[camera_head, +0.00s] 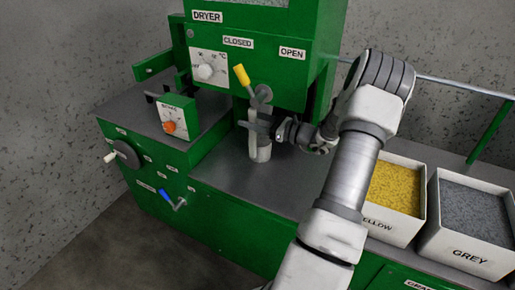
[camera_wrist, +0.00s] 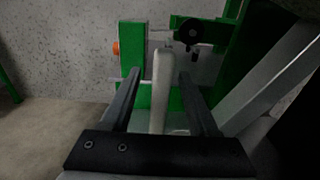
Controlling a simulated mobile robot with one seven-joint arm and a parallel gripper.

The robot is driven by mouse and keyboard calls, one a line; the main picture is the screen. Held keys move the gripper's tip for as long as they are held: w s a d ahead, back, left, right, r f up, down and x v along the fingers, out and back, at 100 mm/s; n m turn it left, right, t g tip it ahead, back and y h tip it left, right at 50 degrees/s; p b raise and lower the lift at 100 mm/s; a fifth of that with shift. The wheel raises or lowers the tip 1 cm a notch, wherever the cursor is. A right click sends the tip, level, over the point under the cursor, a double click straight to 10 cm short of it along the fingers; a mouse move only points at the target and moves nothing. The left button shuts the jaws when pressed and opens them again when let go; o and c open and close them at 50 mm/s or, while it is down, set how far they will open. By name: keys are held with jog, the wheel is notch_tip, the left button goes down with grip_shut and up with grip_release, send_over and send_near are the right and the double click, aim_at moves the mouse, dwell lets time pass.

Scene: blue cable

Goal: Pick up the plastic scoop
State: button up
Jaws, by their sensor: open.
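The plastic scoop is the pale, upright piece (camera_head: 262,150) on the grey worktop under the dryer in the head view. Its slim pale handle (camera_wrist: 162,85) stands upright between the two fingers in the wrist view. My gripper (camera_head: 258,128) reaches in from the right at the scoop's upper part. In the wrist view my gripper (camera_wrist: 159,76) is open, with one dark finger on each side of the handle and gaps visible on both sides. The scoop's lower part is partly hidden in the wrist view.
The green dryer (camera_head: 262,75) with a yellow-handled lever (camera_head: 242,75) overhangs the scoop. A control box with an orange knob (camera_head: 169,127) stands left. A yellow-granule bin (camera_head: 391,228) and a grey-granule bin (camera_head: 465,254) stand right. The worktop front (camera_head: 240,187) is clear.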

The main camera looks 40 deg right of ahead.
jog(key=x, duration=0.3)
jog(key=shift+d, duration=0.1)
grip_shut()
jog(key=shift+r, duration=0.1)
